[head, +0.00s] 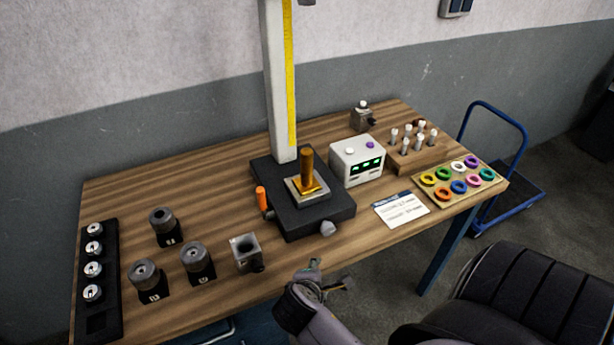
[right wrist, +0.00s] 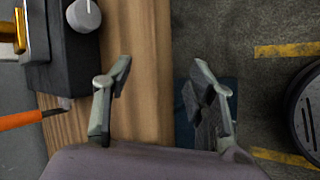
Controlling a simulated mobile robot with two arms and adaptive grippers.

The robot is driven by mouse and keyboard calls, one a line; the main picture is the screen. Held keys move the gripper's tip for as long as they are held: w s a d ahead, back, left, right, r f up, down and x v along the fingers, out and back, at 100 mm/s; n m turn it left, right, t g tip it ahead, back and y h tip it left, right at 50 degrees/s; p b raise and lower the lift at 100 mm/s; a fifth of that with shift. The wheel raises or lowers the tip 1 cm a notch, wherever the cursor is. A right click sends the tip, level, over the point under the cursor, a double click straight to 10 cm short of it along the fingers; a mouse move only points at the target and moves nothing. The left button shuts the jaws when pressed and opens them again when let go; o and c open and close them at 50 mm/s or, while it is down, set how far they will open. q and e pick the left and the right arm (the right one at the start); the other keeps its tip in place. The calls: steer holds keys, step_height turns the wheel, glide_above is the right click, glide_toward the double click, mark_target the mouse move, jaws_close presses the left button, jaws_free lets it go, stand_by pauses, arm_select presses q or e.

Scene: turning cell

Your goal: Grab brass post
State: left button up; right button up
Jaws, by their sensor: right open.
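The brass post (head: 307,168) stands upright on a square plate (head: 304,192) on top of the black base (head: 328,219) of a tall column stand. A part of it shows at the upper left edge of the right wrist view (right wrist: 19,30). My right gripper (head: 322,270) is at the table's front edge, in front of and below the post, apart from it. In the right wrist view its two fingers (right wrist: 163,80) are spread, with nothing between them. My left gripper is not in view.
An orange-handled tool (head: 262,199) is beside the base. A white display box (head: 357,162) stands right of the post, with a card (head: 401,209) in front. A square block (head: 247,254) and several dark cylindrical holders (head: 196,262) stand to the left. A chair (head: 490,300) is at the lower right.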

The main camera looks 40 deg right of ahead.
steer(key=w+d+r+n+t+h, duration=0.2)
steer(key=w+r+n+h, duration=0.3)
steer(key=w+r+n, duration=0.25)
steer(key=n+t+h, duration=0.3)
steer(key=n, duration=0.4)
glide_toward(304, 165)
steer(key=b+x, duration=0.1)
steer(key=x, duration=0.1)
steer(key=b+x, duration=0.1)
steer(key=x, duration=0.1)
steer(key=b+x, duration=0.1)
steer(key=x, duration=0.1)
steer(key=shift+w+f, duration=0.4)
steer(key=x, duration=0.1)
steer(key=b+x, duration=0.1)
steer(key=x, duration=0.1)
steer(key=b+x, duration=0.1)
steer(key=x, duration=0.1)
steer(key=shift+s+d+r, duration=0.1)
steer(key=shift+s+d, duration=0.2)
steer(key=shift+s, duration=0.1)
steer(key=shift+w+d, duration=0.15)
steer(key=shift+r, duration=0.15)
steer(key=shift+c, duration=1.4)
jaws_close()
steer(key=shift+r, duration=0.15)
